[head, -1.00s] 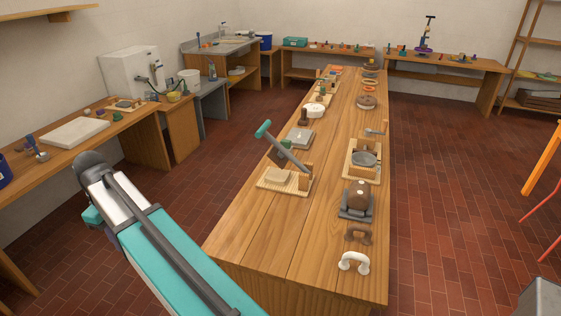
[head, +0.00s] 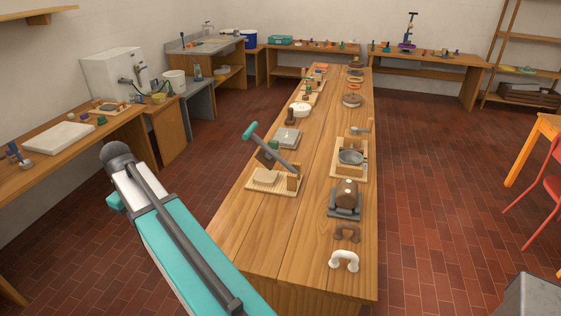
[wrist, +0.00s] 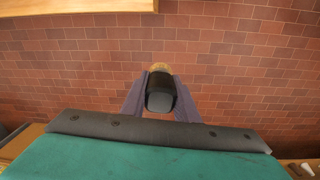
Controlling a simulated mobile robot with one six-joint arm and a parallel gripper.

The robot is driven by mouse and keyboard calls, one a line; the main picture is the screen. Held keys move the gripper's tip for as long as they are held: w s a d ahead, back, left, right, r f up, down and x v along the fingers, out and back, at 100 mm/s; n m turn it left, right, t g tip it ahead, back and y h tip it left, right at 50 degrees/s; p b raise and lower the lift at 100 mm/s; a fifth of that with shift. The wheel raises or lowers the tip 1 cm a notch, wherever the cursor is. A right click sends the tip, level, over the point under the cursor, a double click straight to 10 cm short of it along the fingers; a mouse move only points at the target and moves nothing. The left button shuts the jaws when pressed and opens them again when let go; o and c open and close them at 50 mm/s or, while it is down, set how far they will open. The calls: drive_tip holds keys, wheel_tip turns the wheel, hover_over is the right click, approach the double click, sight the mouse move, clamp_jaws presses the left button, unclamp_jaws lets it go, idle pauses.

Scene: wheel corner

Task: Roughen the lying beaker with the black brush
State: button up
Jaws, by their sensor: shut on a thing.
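My gripper (wrist: 160,108) shows in the wrist view, its two dark fingers closed on a rounded black thing (wrist: 160,95) with a tan, bristle-like end (wrist: 160,69). I take it to be the black brush. It is held above the brick floor, apart from any table. My gripper is not visible in the head view, where only part of my arm shows. I cannot make out the lying beaker in either view.
A side bench (head: 25,170) with a pale slab (head: 58,137) stands left.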

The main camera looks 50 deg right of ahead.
drive_tip(key=s+d+r+m+h+p, duration=0.1)
drive_tip(key=s+d+m+p, duration=0.35)
drive_tip(key=d, duration=1.25)
drive_tip(key=s+d+r+m+h+p, duration=0.15)
drive_tip(key=s+d+m, duration=0.55)
drive_tip(key=d, duration=1)
drive_tip(key=s+d+r+m+g+p, duration=0.1)
drive_tip(key=s+d+m+p, duration=0.1)
drive_tip(key=s+d, duration=0.8)
drive_tip(key=s+d+r+m+g+p, duration=0.1)
drive_tip(key=s+d+m+g+p, duration=0.1)
drive_tip(key=s+d, duration=0.9)
drive_tip(key=s+m, duration=0.1)
drive_tip(key=s, duration=0.7)
drive_tip(key=shift+s+r+m+p, duration=0.25)
drive_tip(key=shift+m+p, duration=0.05)
drive_tip(key=shift+m, duration=0.05)
drive_tip(key=shift+f, duration=0.15)
drive_tip(key=shift+f+b, duration=1.3)
drive_tip(key=shift+f, duration=0.95)
drive_tip(key=shift+f+b, duration=0.35)
drive_tip(key=shift+f, duration=0.3)
drive_tip(key=shift+w+d, duration=0.1)
drive_tip(key=shift+d, duration=0.1)
